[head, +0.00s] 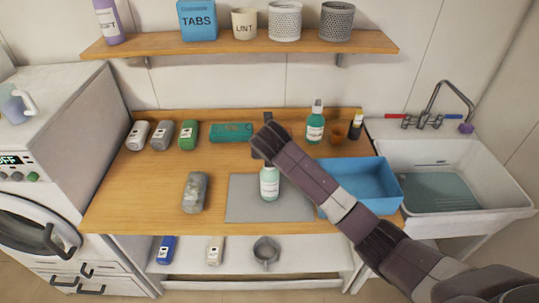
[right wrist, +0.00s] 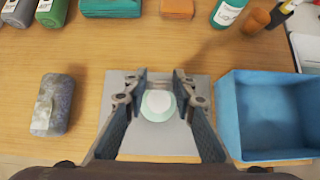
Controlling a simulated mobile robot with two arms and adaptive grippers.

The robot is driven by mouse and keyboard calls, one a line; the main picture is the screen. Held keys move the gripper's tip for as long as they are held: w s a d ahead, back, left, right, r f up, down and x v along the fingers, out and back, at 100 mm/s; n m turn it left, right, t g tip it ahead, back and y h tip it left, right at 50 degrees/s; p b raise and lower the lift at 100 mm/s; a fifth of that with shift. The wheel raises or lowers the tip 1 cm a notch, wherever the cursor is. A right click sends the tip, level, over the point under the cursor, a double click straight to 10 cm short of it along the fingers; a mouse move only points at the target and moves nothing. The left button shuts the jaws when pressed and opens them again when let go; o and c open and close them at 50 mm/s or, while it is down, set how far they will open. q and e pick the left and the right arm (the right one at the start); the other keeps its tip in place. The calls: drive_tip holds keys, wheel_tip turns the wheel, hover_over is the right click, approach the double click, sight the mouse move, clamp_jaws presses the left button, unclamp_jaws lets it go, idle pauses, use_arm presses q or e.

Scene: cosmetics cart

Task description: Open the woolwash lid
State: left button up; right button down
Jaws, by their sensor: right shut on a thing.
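The woolwash bottle (head: 270,186) is pale mint with a label and stands upright on the grey mat (head: 240,208). In the right wrist view its round white lid (right wrist: 160,101) is seen from above, with the mint shoulder (right wrist: 158,117) below it. My right gripper (right wrist: 159,88) points down over the bottle, its two fingers on either side of the lid, shut on it. In the head view this gripper (head: 263,150) is at the bottle's top, and my arm partly hides the contact. My left gripper is not in view.
A blue bin (head: 375,180) stands right of the mat, under my arm. A grey patterned bottle (head: 195,192) lies to the left. Several containers, a teal box (head: 231,132) and a teal pump bottle (head: 315,124) line the back. A shelf (head: 240,46) hangs above.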

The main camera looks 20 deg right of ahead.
drive_tip(key=g, duration=0.1)
drive_tip(key=w+g+y, duration=0.1)
drive_tip(key=g, duration=0.1)
drive_tip(key=shift+w+d, duration=0.1)
drive_tip(key=shift+d, duration=0.1)
drive_tip(key=shift+w+f+g+y+b, duration=0.15)
drive_tip(key=shift+g+b, duration=0.1)
drive_tip(key=shift+g, duration=0.4)
drive_tip(key=shift+w+f+g+y+b, duration=0.1)
drive_tip(key=shift+w+g+y+b, duration=0.1)
drive_tip(key=shift+g, duration=0.45)
drive_tip(key=shift+f+g, duration=0.1)
drive_tip(key=shift+g, duration=0.2)
drive_tip(key=c, duration=2)
unclamp_jaws()
drive_tip(key=o, duration=0.4)
drive_tip(key=shift+w+d, duration=0.1)
drive_tip(key=shift+w, duration=0.05)
drive_tip(key=shift+r, duration=0.2)
drive_tip(key=shift+r, duration=0.3)
wheel_tip(320, 180, up, 11)
drive_tip(key=s, duration=0.2)
drive_tip(key=shift+a, duration=0.3)
